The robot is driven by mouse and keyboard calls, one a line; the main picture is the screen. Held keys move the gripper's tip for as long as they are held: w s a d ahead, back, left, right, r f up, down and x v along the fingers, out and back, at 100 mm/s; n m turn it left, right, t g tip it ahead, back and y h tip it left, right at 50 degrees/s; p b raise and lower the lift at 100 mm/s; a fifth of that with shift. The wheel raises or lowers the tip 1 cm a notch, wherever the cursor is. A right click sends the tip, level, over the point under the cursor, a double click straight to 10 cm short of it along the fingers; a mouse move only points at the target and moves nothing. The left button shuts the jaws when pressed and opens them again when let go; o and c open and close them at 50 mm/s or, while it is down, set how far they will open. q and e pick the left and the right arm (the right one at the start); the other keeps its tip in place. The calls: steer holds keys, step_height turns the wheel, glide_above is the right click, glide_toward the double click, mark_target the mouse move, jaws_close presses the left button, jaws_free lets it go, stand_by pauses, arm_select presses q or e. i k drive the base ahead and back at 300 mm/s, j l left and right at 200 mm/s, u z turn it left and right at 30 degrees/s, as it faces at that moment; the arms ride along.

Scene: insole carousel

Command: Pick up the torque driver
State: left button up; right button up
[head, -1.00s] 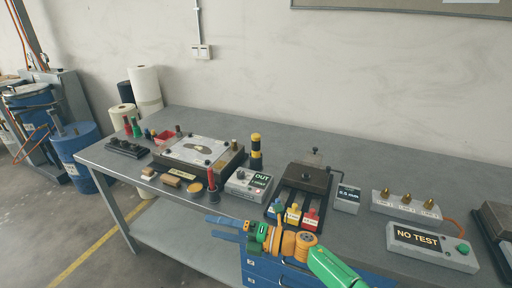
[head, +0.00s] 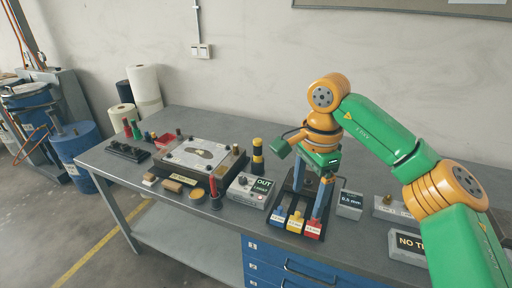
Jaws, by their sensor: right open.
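My right gripper (head: 306,203) hangs pointing down over the dark fixture with coloured blocks, its two blue-grey fingers apart and nothing seen between them. A black-and-yellow upright tool (head: 257,157) stands on the bench left of the gripper, apart from it. A red-handled upright tool (head: 213,187) stands in a dark round base farther left, near the front edge. I cannot tell for sure which of these two is the torque driver. My left gripper is not in view.
The dark fixture (head: 283,229) holds blue, yellow and red blocks. A grey box reading OUT (head: 245,193) stands left of it, a small display box (head: 350,204) right. A plate fixture (head: 165,167) lies farther left. My arm partly hides the NO TEST box (head: 404,243).

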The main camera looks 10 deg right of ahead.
mark_target(257, 142)
steer(key=i, duration=1.35)
